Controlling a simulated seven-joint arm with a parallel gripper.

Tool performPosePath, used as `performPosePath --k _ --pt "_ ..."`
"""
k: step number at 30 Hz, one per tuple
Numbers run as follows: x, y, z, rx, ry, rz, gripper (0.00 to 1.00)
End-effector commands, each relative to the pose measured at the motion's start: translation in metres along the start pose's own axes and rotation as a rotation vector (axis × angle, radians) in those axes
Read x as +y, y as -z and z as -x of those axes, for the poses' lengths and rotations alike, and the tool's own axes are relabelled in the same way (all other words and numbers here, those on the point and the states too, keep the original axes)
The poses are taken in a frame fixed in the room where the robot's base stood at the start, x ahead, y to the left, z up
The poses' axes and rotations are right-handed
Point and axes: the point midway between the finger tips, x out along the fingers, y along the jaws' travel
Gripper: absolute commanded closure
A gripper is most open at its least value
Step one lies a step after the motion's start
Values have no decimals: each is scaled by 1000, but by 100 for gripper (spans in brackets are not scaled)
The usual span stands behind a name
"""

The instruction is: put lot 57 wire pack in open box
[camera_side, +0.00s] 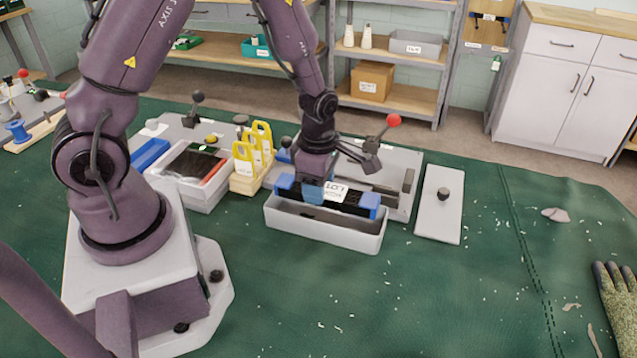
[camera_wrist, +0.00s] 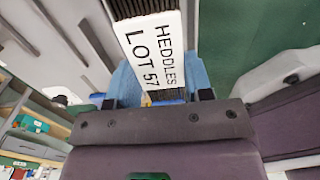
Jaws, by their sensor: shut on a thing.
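The lot 57 wire pack (camera_side: 352,203) is a long dark bundle with blue ends and a white label. In the wrist view its label (camera_wrist: 157,52) reads "HEDDLES LOT 57". My gripper (camera_side: 315,190) points down and its blue fingers are shut on the pack; they also show either side of the label in the wrist view (camera_wrist: 160,88). The open box (camera_side: 325,236) is a long light grey tray. The pack lies lengthwise along it, around the level of its rim and toward its back side. Part of the box's inside shows in front of the pack. I cannot tell whether the pack touches the box.
A light grey plate with a black knob (camera_side: 440,222) lies right of the box. A grey fixture with a red-knobbed lever (camera_side: 393,121) stands behind. Yellow tags in a wooden holder (camera_side: 250,178) and a tray of dark strands (camera_side: 200,194) are left. The green mat in front is clear.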

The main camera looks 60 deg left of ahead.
Motion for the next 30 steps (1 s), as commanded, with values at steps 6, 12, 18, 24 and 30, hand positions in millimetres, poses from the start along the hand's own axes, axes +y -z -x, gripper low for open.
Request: performPosePath --k 6,12,18,24,30 --pt "0 0 1 -1 -1 -1 91" --pt "0 0 0 -1 -1 0 91" --pt "0 0 -3 0 0 0 91" --pt "0 0 -7 -1 -1 0 91" --pt "1 0 -8 -1 -2 0 91"
